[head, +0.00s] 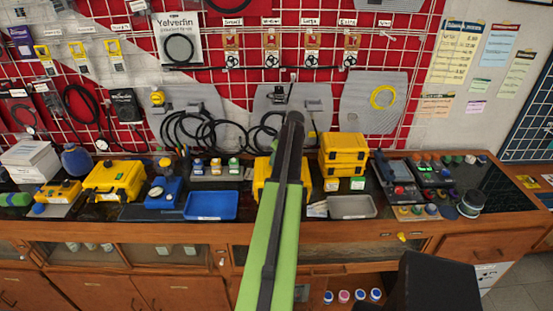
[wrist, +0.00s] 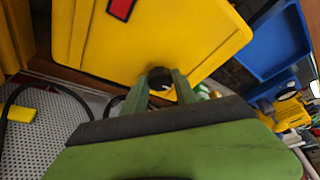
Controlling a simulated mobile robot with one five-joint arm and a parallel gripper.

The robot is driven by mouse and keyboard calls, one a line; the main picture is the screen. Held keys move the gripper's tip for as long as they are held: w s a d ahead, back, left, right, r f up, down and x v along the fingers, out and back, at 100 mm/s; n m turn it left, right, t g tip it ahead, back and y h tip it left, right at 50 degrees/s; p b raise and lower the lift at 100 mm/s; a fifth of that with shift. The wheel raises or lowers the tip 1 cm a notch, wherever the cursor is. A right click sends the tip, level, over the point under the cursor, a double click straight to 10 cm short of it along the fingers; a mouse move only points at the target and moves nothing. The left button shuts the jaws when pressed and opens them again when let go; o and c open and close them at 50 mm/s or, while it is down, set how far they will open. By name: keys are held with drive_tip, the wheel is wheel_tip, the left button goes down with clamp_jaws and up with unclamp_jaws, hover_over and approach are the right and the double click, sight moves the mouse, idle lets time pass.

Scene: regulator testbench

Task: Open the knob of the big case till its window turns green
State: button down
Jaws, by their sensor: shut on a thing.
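The big yellow case (wrist: 150,35) fills the top of the wrist view, and its window (wrist: 122,8) is red. A small dark round knob (wrist: 159,74) sits at the case's lower edge. My gripper (wrist: 160,82) has its two green fingers on either side of the knob and is shut on it. The fingers cover part of the knob, so its turn angle is hard to tell. In the head view my arm hides most of the big case (head: 261,173), and the gripper and knob do not show.
A blue tray (head: 211,206) lies left of the case and a grey tray (head: 352,207) right of it. Stacked yellow cases (head: 342,150) stand close on the right. Black cables (head: 195,130) hang on the wall behind.

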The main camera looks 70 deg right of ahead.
drive_tip(key=shift+a, duration=0.1)
drive_tip(key=c, duration=1)
unclamp_jaws()
drive_tip(key=shift+o, duration=0.2)
drive_tip(key=p+v, duration=1.6)
drive_tip(key=v, duration=0.1)
drive_tip(key=shift+r, duration=0.25)
drive_tip(key=shift+s, duration=0.1)
